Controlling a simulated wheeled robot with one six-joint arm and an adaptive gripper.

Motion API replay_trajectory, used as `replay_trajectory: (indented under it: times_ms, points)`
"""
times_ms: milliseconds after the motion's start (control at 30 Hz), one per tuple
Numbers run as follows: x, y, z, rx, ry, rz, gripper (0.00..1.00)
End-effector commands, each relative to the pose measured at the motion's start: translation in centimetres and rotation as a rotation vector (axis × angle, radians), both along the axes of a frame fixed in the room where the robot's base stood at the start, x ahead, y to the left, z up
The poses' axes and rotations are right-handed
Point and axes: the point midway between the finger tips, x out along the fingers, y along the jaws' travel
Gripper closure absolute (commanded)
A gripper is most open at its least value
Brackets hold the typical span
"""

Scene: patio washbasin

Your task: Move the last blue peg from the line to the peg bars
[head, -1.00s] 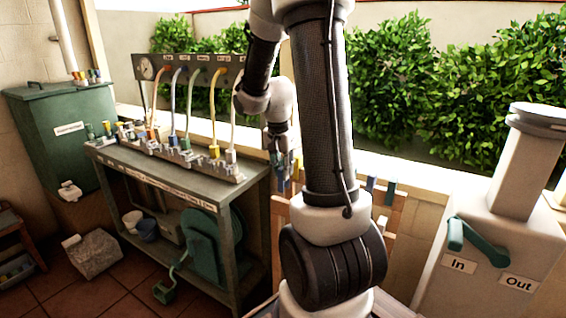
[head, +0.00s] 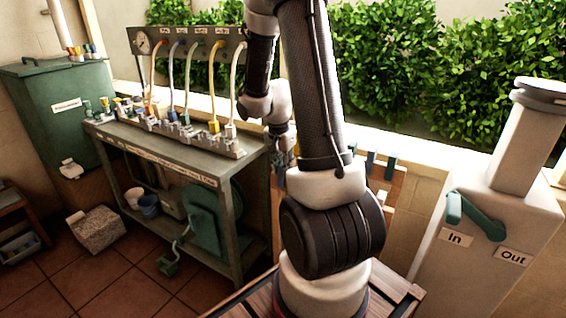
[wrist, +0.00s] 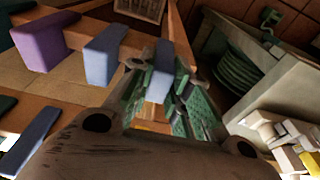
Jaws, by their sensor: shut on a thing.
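My gripper (wrist: 163,70) is shut on a blue peg (wrist: 160,86), which stands between its fingers in the wrist view. The wooden peg bars (wrist: 75,75) run to the left of it. A purple peg (wrist: 42,42) and a light blue peg (wrist: 103,54) sit on the upper bar, left of the held peg. Another blue peg (wrist: 34,142) is at the lower left. I cannot tell whether the held peg touches a bar. In the head view my gripper (head: 284,156) is beside the peg rack (head: 397,188), partly hidden by my arm.
The green bench (head: 190,170) with hoses and taps stands left of the rack. A grey box with a green handle (head: 475,217) and "In" and "Out" labels stands at the right. A low wall and hedge (head: 400,80) lie behind.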

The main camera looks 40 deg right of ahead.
Motion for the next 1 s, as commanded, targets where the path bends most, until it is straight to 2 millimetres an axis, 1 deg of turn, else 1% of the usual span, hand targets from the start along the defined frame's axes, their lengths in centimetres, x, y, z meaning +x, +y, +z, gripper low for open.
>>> replay_trajectory:
  times_ms: [233,267,300,367,400,633,733,1000]
  points:
    - [0.0,0.0,0.0,0.0,0.0,0.0,0.94]
    - [0.0,0.0,0.0,0.0,0.0,0.0,0.77]
    - [0.0,0.0,0.0,0.0,0.0,0.0,0.7]
    - [0.0,0.0,0.0,0.0,0.0,0.0,0.59]
    - [0.0,0.0,0.0,0.0,0.0,0.0,0.56]
    - [0.0,0.0,0.0,0.0,0.0,0.0,0.56]
    - [0.0,0.0,0.3,0.0,-0.002,0.0,0.56]
    - [0.1,0.0,3.7,-0.002,-0.004,0.0,0.56]
